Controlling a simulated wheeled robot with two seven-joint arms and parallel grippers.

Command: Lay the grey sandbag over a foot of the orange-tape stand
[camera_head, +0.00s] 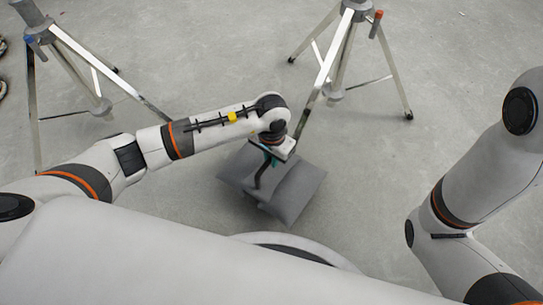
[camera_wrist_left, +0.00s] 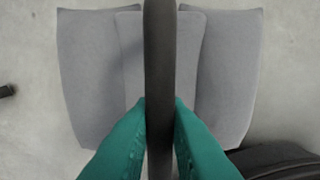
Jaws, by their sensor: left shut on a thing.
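The grey sandbag (camera_head: 290,190) has two padded halves and a dark strap handle (camera_wrist_left: 160,50). My left gripper (camera_head: 268,158) has its teal fingers shut on the strap, one on each side, as the left wrist view shows (camera_wrist_left: 160,108). The bag (camera_wrist_left: 88,75) hangs below the fingers; I cannot tell whether it clears the floor. The orange-tape stand (camera_head: 344,50) is beyond the bag, its orange mark (camera_head: 378,15) high on the right. One of its legs comes down behind my left wrist, so that foot is hidden. My right gripper is out of view.
A second stand (camera_head: 72,62) with a blue mark (camera_head: 28,39) is at the upper left. Dark round objects show at the left edge. The grey floor (camera_head: 370,190) right of the bag is free. A small dark piece (camera_wrist_left: 7,90) shows at the left wrist view's left edge.

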